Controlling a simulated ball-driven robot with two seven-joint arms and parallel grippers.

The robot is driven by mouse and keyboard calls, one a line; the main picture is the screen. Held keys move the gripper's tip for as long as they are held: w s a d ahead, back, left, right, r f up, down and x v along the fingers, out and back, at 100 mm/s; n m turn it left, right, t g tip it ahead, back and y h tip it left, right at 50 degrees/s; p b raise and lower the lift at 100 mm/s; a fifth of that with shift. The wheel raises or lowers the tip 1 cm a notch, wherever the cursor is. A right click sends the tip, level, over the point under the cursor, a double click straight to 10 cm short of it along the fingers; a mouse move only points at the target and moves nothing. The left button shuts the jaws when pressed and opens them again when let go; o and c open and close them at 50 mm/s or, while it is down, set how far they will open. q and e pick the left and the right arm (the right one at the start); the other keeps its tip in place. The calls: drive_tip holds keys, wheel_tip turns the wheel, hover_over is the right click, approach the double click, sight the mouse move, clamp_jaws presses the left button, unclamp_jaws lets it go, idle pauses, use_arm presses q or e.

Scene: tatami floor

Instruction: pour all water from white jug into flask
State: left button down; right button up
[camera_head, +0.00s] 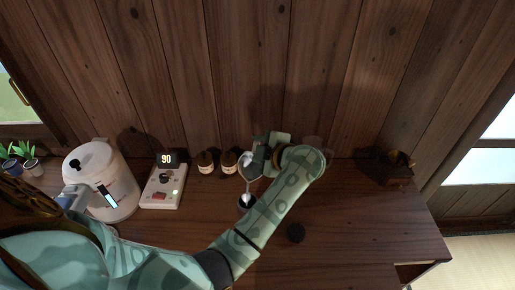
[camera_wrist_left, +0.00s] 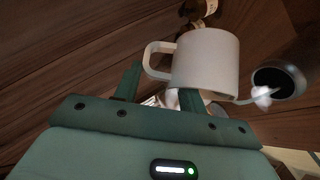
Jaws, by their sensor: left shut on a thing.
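My left gripper (camera_head: 268,155) is above the middle of the wooden counter. In the left wrist view my left gripper (camera_wrist_left: 162,88) is shut on the white jug (camera_wrist_left: 208,62) at its handle side. The jug is tilted, its spout end low beside the dark flask (camera_wrist_left: 295,82). White water runs from the spout to the flask's open mouth. In the head view the white jug (camera_head: 248,165) is partly hidden by the gripper. The flask (camera_head: 245,203) stands below it with white water at its mouth. The water level inside cannot be seen.
A white kettle (camera_head: 100,180) and a white control box (camera_head: 163,187) with a display reading 90 stand left. Two brown bottles (camera_head: 205,163) (camera_head: 229,161) stand by the wall. A wooden item (camera_head: 398,168) stands far right.

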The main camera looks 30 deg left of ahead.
use_arm(q)
drive_tip(key=shift+s+d+r+n+t+y+b, duration=0.15)
drive_tip(key=shift+s+r+n+t+y+b, duration=0.25)
drive_tip(key=shift+b, duration=0.85)
idle(1.6)
drive_tip(key=shift+s+d+r+n+t+y+b, duration=0.25)
drive_tip(key=shift+s+b, duration=0.2)
drive_tip(key=shift+b, duration=0.4)
drive_tip(key=shift+s+r+n+t+y+b, duration=0.15)
drive_tip(key=shift+s+r+n+t+b, duration=0.2)
drive_tip(key=shift+b, duration=0.45)
idle(2.1)
drive_tip(key=shift+s+d+n+t+y+b, duration=0.15)
drive_tip(key=shift+s+n+t+y+b, duration=0.2)
drive_tip(key=shift+s+b, duration=0.2)
idle(0.8)
